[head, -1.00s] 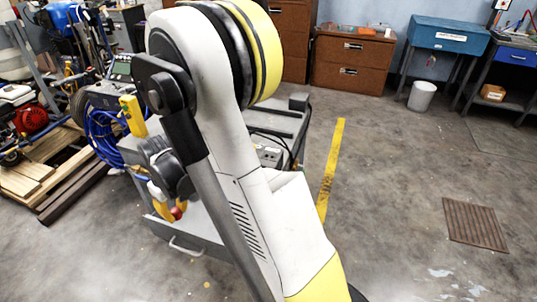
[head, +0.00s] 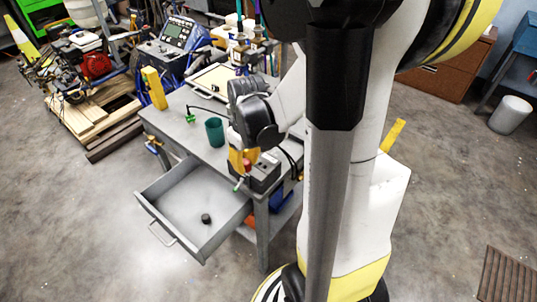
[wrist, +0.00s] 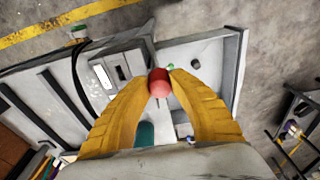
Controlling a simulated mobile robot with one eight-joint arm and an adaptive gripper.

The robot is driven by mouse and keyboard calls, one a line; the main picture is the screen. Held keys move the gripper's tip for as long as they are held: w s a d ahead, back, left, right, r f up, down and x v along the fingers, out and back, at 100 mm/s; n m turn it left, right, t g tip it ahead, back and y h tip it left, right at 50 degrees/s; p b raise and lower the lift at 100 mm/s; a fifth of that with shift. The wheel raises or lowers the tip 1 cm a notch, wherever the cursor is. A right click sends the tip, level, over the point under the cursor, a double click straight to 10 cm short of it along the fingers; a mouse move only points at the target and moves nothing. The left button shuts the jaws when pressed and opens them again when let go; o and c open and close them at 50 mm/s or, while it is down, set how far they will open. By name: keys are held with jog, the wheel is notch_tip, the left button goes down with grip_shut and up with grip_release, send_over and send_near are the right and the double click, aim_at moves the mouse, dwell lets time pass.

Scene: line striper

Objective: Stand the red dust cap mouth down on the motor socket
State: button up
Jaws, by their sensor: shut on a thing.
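The red dust cap (wrist: 159,83) is between the tips of my yellow gripper fingers (wrist: 158,76) in the wrist view. My gripper is shut on it. In the head view the red cap (head: 247,166) shows at the fingertips of my gripper (head: 243,163), beside the front of a dark grey control box (head: 266,174) on the bench. The box also shows in the wrist view (wrist: 127,64), to the left of the cap. A small green part (wrist: 171,66) shows just beyond the cap. I cannot make out the motor socket for certain, or which way the cap's mouth faces.
The grey bench (head: 175,118) has an open drawer (head: 172,206) at its front with a small black cylinder (head: 206,219) inside. A teal cup (head: 215,132) and a yellow block (head: 154,88) stand on the bench top. The floor in front is clear.

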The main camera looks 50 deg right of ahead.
jog(key=s+d+r+p, duration=0.2)
jog(key=s+d+r, duration=0.3)
jog(key=s+d, duration=0.4)
jog(key=b, duration=0.4)
send_over(262, 165)
notch_tip(262, 165, down, 7)
jog(key=shift+s+f, duration=0.1)
jog(key=shift+f, duration=0.05)
jog(key=shift+f+b, duration=0.8)
jog(key=shift+f, duration=1.15)
jog(key=shift+f, duration=0.15)
jog(key=o, duration=0.7)
jog(key=shift+o, duration=0.2)
